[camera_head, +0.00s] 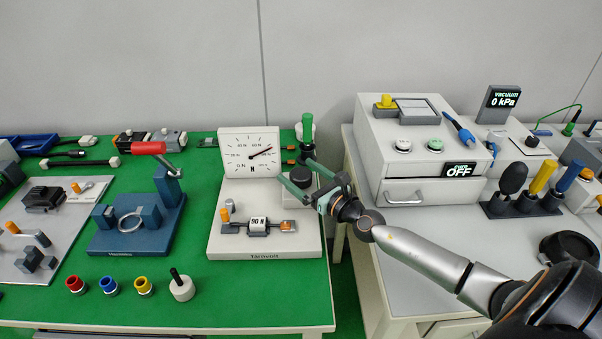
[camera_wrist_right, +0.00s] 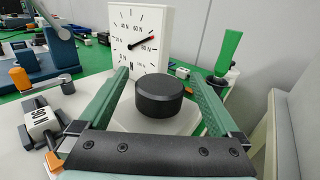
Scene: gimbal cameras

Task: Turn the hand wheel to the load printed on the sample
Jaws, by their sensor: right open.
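The black round hand wheel (camera_head: 301,176) sits at the right of the white Tärnvolt tester (camera_head: 235,245); it also shows in the right wrist view (camera_wrist_right: 159,97). My right gripper (camera_head: 305,182) is open, its green fingers on either side of the wheel. In the right wrist view I see a gap beside each finger, with no clear contact. The dial (camera_head: 249,154) stands behind, its red-tipped needle pointing up and right. The sample (camera_head: 258,226) lies clamped on the tester; its print looks like 90 N, though the first digit is hard to read. My left gripper is out of view.
A green-handled tool (camera_head: 307,127) stands just behind the wheel. Colored rings and a black-handled weight (camera_head: 181,286) lie in front. A white vacuum box (camera_head: 412,150) stands on the right bench.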

